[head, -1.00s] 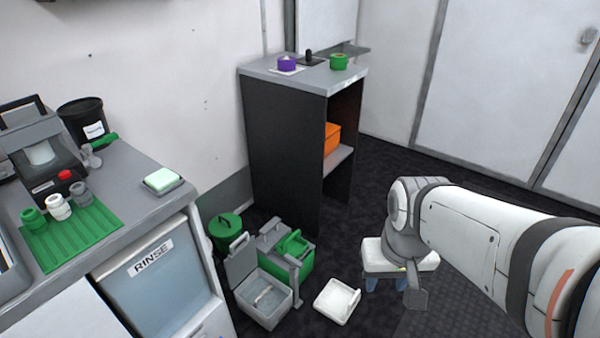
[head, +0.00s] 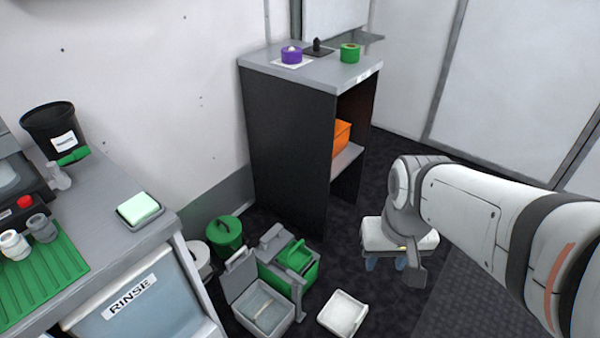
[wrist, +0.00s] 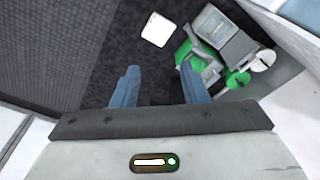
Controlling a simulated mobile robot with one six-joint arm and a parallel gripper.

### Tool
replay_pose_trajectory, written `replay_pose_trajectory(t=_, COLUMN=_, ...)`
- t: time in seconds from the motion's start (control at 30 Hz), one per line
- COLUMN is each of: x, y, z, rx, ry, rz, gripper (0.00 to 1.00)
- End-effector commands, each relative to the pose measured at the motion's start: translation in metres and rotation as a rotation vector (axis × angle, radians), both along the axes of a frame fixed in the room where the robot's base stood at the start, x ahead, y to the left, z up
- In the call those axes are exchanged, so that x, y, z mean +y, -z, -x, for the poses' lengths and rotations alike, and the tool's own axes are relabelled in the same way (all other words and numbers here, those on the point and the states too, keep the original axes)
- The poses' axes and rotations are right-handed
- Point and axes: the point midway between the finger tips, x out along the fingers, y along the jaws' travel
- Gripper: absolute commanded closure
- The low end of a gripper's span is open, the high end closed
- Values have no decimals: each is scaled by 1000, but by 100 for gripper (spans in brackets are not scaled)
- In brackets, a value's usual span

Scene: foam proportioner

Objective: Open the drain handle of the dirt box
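A grey and green box (head: 290,262) with a green handle on top stands on the floor beside the shelf unit. In front of it is a grey box (head: 264,308) with its lid raised. I cannot tell for sure which of these is the dirt box, nor make out a drain handle. Both also show in the wrist view, the green one (wrist: 195,58) nearer my fingers and the grey one (wrist: 232,45) behind it. My gripper (wrist: 158,84) points down with its two blue fingers apart and nothing between them. In the head view it (head: 385,263) is right of the boxes, apart from them.
A white tray (head: 342,313) lies on the floor between the boxes and my gripper. A green lidded bucket (head: 224,234) stands behind the boxes. The dark shelf unit (head: 290,150) rises behind, and the RINSE counter (head: 140,296) is at left.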

Motion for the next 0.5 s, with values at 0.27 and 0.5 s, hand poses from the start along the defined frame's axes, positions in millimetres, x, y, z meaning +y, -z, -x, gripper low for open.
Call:
replay_pose_trajectory(t=0.27, x=17, y=20, z=-6, rx=106, ry=38, rz=-80, gripper=60)
replay_pose_trajectory(t=0.5, x=61, y=71, z=-28, rx=400, ry=202, rz=-336, gripper=60)
